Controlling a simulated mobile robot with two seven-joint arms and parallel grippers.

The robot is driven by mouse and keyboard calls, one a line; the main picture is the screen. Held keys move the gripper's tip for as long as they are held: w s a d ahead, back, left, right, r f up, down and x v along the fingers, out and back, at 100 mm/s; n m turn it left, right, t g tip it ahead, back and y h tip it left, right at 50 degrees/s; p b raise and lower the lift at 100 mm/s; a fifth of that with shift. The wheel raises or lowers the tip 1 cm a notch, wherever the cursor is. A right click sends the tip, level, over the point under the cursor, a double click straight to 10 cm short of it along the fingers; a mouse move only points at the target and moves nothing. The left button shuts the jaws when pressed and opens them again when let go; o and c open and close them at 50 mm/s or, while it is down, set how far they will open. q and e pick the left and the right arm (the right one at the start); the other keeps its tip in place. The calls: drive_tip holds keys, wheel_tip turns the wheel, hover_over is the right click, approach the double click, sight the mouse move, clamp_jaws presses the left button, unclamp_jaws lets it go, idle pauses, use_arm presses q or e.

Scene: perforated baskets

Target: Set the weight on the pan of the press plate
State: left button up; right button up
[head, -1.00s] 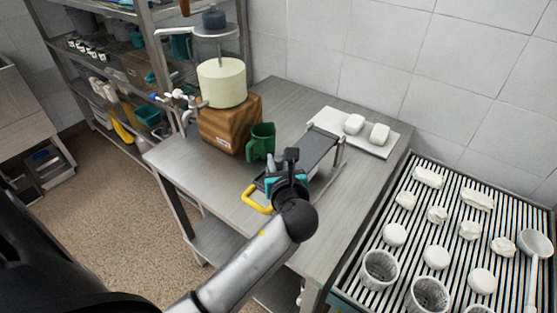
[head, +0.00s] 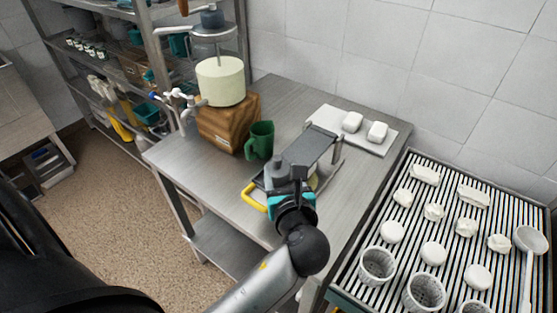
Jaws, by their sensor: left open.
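The press has a wooden block (head: 228,122), a cream cylinder (head: 221,82) on it, and a round metal pan (head: 213,33) above. A dark grey weight (head: 212,18) stands on the pan, near the top edge of the view. My left gripper (head: 286,172) is open over the front of the table, well to the right of and in front of the press. A grey knobbed piece (head: 279,165) shows at its fingers; I cannot tell whether it is a loose weight or part of the gripper. My right gripper is not in view.
A green mug (head: 260,140) stands close beside the wooden block. A grey board (head: 310,147) and a yellow handle (head: 254,197) lie by the gripper. A white tray (head: 335,139) with two white blocks is behind. A slatted rack (head: 412,220) with several white pieces and cups is right.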

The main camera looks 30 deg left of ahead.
use_arm(q)
drive_tip(key=v, duration=0.5)
idle(1.2)
